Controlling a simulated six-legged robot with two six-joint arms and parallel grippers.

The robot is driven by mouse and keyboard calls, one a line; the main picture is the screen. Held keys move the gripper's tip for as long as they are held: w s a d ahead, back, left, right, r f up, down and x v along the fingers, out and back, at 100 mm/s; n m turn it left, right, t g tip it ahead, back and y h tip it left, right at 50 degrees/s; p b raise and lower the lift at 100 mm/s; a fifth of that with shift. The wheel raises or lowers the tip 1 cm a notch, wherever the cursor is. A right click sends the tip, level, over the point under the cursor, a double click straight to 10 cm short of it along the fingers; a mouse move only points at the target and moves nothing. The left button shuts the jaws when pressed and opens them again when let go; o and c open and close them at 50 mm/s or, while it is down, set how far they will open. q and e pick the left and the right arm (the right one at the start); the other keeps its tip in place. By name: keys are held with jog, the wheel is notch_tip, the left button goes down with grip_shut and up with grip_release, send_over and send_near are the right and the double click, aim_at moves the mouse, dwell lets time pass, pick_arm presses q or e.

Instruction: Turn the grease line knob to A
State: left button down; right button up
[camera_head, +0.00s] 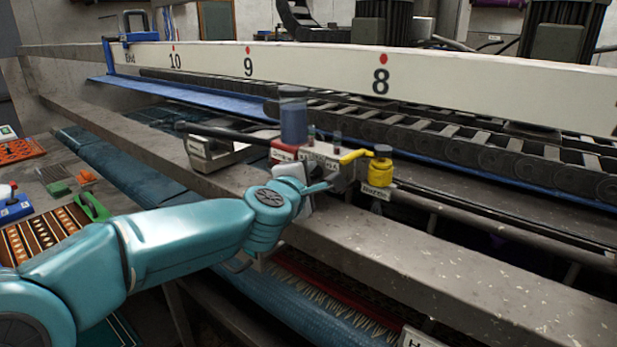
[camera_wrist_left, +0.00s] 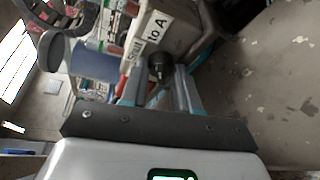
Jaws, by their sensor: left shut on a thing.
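The grease line knob is a small black knob (camera_wrist_left: 160,63) on a grey block (camera_wrist_left: 185,25) in the left wrist view. A white label (camera_wrist_left: 153,29) on that block ends in "A". My left gripper (camera_wrist_left: 156,82) has one finger on each side of the knob and is shut on it. In the head view my left gripper (camera_head: 318,188) reaches the front of the small grey unit (camera_head: 340,173) on the beam; the knob cannot be made out there. The knob's exact pointing is unclear. My right gripper is out of view.
A blue reservoir (camera_head: 293,122) stands just behind the gripper. A yellow lever (camera_head: 354,155) and a yellow fitting (camera_head: 380,172) are close on the right. The long grey beam (camera_head: 450,275) runs below, and tools lie on the left bench (camera_head: 45,190).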

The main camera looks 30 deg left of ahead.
pick_arm(q)
jog(key=c, duration=0.8)
grip_release()
jog(key=shift+c, duration=0.2)
jog(key=p+v, duration=0.3)
jog(key=v, duration=1.3)
jog(key=shift+s+d, duration=0.15)
